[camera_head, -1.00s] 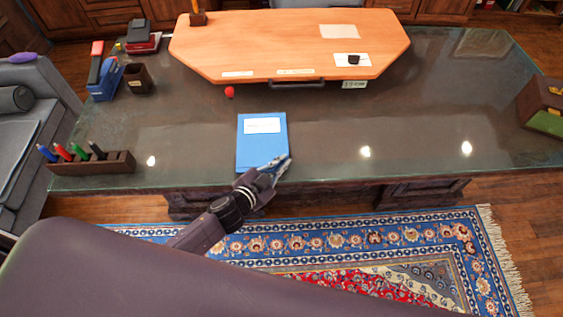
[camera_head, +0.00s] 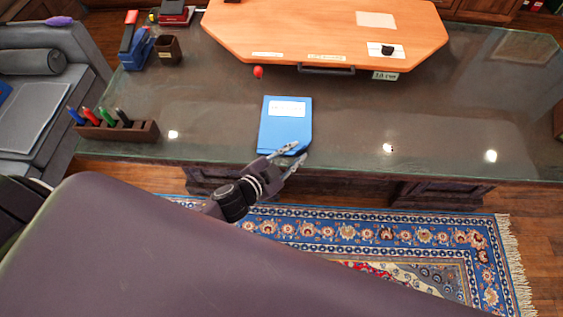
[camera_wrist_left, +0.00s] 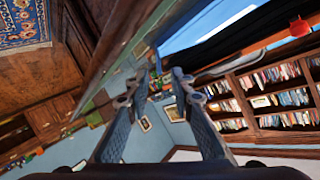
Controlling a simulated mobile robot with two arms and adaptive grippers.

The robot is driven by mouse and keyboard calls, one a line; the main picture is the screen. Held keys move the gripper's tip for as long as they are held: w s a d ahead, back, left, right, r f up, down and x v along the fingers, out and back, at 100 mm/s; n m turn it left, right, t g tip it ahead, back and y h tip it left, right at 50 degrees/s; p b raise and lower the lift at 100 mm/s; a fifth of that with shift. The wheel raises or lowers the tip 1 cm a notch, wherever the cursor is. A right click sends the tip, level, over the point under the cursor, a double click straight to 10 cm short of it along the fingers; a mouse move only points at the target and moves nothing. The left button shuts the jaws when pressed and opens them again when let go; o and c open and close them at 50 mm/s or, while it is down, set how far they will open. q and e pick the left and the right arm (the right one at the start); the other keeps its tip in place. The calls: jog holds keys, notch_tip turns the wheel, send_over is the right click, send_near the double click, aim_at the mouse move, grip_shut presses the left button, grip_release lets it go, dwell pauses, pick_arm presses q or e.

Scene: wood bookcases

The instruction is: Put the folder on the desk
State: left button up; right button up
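The blue folder (camera_head: 285,128), with a white label, lies flat on the dark glass-topped desk (camera_head: 360,115), close to its front edge. My left gripper (camera_head: 296,153) is at the folder's lower right corner with its two fingers spread apart. One finger overlaps the corner in the head view; I cannot tell whether it touches. In the left wrist view the fingers (camera_wrist_left: 155,90) stand apart with nothing between them. A blue surface, probably the folder (camera_wrist_left: 212,25), shows beyond them at the top. My right gripper is not in view.
A pen holder (camera_head: 118,130), a blue stapler-like object (camera_head: 138,50) and a dark cup (camera_head: 168,50) stand on the desk's left. An orange wooden board (camera_head: 325,30) covers the back. A small red object (camera_head: 258,72) lies before it. The desk's right front is clear.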

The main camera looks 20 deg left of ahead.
pick_arm(q)
jog(key=v, duration=0.7)
jog(key=shift+s+b, duration=0.25)
jog(key=shift+b, duration=0.1)
jog(key=shift+r, duration=0.1)
